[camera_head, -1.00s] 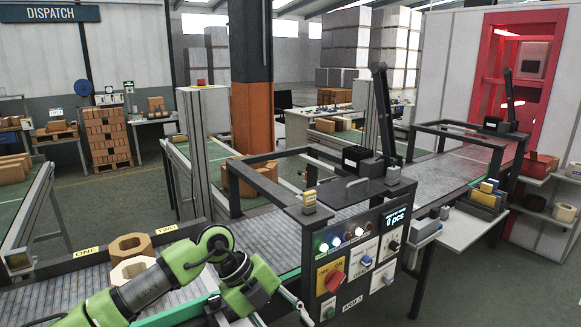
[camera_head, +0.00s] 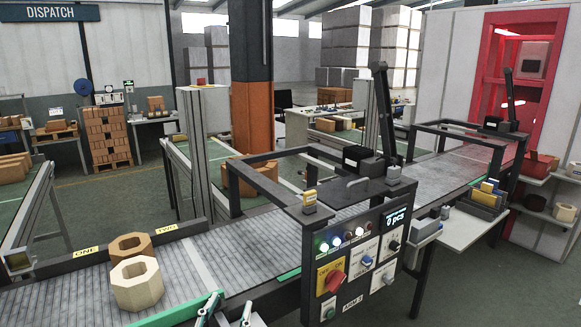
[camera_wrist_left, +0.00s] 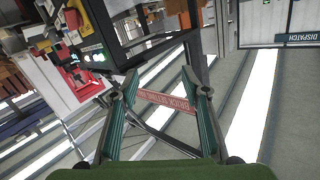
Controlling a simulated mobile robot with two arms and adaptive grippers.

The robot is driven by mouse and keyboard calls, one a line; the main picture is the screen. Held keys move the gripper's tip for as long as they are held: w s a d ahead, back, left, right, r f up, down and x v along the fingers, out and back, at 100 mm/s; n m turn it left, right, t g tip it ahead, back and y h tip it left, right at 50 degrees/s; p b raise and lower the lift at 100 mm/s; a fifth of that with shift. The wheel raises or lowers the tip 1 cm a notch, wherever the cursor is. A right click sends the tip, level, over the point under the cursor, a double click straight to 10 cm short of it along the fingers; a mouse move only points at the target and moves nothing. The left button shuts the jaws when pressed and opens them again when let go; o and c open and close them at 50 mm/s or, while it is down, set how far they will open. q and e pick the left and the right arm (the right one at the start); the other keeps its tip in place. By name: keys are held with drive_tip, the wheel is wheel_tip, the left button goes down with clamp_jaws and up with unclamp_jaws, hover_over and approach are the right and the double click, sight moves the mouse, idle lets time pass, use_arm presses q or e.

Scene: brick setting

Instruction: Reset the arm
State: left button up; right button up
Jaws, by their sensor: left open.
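My left gripper (camera_head: 228,308) shows only as two fingertips at the bottom edge of the head view, in front of the conveyor. In the left wrist view its two fingers (camera_wrist_left: 160,82) stand apart with nothing between them, so it is open and empty. Most of my left arm is out of the head view. My right gripper is not in view.
A cream hollow brick (camera_head: 137,286) and a tan one (camera_head: 130,246) sit close together on the conveyor (camera_head: 225,262) at left. The control box (camera_head: 360,255) with its dark frame stands right of my gripper. Belt between is clear.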

use_arm(q)
drive_tip(key=s+a+f+g, duration=0.2)
drive_tip(key=s+f+g, duration=0.1)
drive_tip(key=s+f, duration=0.3)
drive_tip(key=s+a+f+n+g+y, duration=0.1)
drive_tip(key=s+a+f+g, duration=0.2)
drive_tip(key=s+f, duration=0.3)
drive_tip(key=s+a+f+n+g+y, duration=0.1)
drive_tip(key=s+a+f+g, duration=0.1)
drive_tip(key=s+f+g, duration=0.2)
drive_tip(key=shift+s+a+f, duration=0.2)
drive_tip(key=shift+s+f, duration=1.35)
drive_tip(key=shift+s, duration=0.15)
drive_tip(key=s+f+g, duration=0.3)
drive_tip(key=s, duration=0.7)
wheel_tip(320, 180, down, 26)
drive_tip(key=s+g, duration=0.2)
drive_tip(key=s+a+f+m+g, duration=0.1)
drive_tip(key=s+a+f, duration=0.2)
drive_tip(key=s+f, duration=1.3)
drive_tip(key=shift+s+a+f, duration=0.15)
drive_tip(key=shift+s+f, duration=0.1)
drive_tip(key=shift+s, duration=0.25)
